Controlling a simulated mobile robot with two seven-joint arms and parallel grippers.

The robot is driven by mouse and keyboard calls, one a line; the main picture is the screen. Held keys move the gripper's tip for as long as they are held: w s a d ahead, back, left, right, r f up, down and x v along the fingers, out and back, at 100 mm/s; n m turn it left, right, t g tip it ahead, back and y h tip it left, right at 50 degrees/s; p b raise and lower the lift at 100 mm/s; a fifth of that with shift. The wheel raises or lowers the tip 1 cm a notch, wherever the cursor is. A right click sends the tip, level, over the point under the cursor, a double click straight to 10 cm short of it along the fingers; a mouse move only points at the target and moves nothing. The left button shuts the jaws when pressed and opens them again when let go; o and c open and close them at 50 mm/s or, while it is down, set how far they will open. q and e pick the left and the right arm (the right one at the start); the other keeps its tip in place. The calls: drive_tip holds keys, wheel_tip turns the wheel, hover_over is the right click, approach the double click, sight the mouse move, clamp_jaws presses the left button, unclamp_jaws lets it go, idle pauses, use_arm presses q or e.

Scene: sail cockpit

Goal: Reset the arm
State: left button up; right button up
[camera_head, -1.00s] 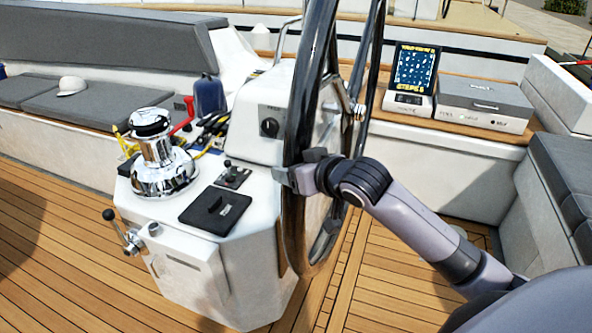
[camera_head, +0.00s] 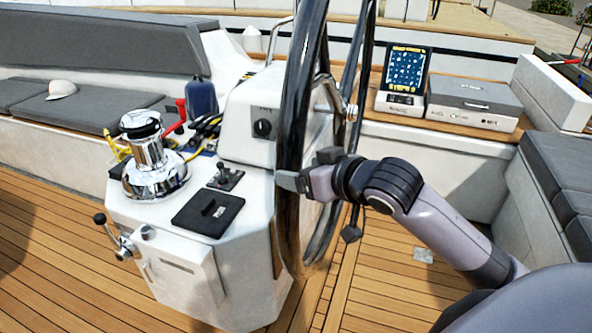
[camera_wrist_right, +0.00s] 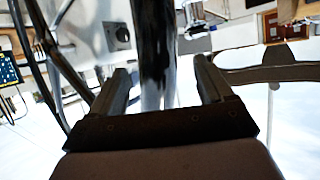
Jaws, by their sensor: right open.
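My right gripper (camera_head: 300,178) is at the near rim of the large dark steering wheel (camera_head: 303,80) in the head view. In the right wrist view its two fingers (camera_wrist_right: 165,85) are apart, with the shiny wheel rim (camera_wrist_right: 152,50) between them. Whether either finger touches the rim cannot be told. My right arm (camera_head: 440,225) reaches in from the lower right. My left gripper is not in view.
The white console (camera_head: 225,270) stands left of the wheel, with a chrome winch (camera_head: 152,165) and a black panel (camera_head: 208,212) on top. A small lever (camera_head: 105,222) sticks out at its left. A screen unit (camera_head: 404,75) and grey box (camera_head: 475,97) sit behind. Teak floor (camera_head: 60,270) is clear at left.

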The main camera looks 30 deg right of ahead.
drive_tip(key=shift+s+r, duration=0.15)
drive_tip(key=shift+s, duration=0.2)
idle(0.3)
drive_tip(key=s+a+f+g, duration=0.1)
drive_tip(key=s+a+f, duration=0.1)
drive_tip(key=s+f, duration=0.4)
drive_tip(key=s+a+f+n, duration=0.1)
drive_tip(key=s+f, duration=0.5)
drive_tip(key=f, duration=0.8)
drive_tip(key=s+a+f+g, duration=0.1)
drive_tip(key=s+a+f, duration=0.2)
drive_tip(key=s+f, duration=0.3)
wheel_tip(320, 180, down, 5)
drive_tip(key=shift+s+a+f+g, duration=0.1)
drive_tip(key=shift+s+a+g, duration=0.2)
drive_tip(key=shift+a, duration=0.05)
